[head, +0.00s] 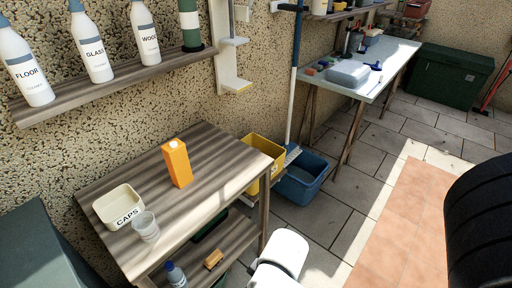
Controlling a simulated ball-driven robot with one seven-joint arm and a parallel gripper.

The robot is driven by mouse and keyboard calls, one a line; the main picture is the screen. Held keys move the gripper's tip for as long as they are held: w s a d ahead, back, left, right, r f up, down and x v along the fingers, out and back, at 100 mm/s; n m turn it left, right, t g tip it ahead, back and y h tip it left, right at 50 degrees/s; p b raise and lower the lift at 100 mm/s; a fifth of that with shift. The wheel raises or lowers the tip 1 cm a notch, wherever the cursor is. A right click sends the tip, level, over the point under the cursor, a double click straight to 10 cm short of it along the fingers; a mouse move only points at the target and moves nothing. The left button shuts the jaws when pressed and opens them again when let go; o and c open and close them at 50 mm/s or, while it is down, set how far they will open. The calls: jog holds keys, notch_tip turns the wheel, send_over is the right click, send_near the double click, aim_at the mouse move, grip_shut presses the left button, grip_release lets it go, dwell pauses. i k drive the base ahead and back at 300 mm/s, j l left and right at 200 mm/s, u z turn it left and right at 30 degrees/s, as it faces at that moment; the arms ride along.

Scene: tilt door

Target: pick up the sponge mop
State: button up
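A long-handled mop (293,85), which looks like the sponge mop, stands nearly upright against the rough wall, right of the wooden table. Its handle is blue above and paler lower down. My gripper is not in view; a white part of my arm shows at the bottom edge, well short of the mop.
The wooden table (215,150) holds an orange carton (177,163), a caps box (119,207) and a clear cup (146,227). A yellow bin (263,150) stands between table and mop. A shelf (110,82) with bottles is above. Paved floor (315,225) is clear in front.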

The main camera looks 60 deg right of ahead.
aim_at(291, 148)
jog(key=i+z, duration=0.3)
jog(key=i+l+z, duration=0.1)
jog(key=z, duration=1.5)
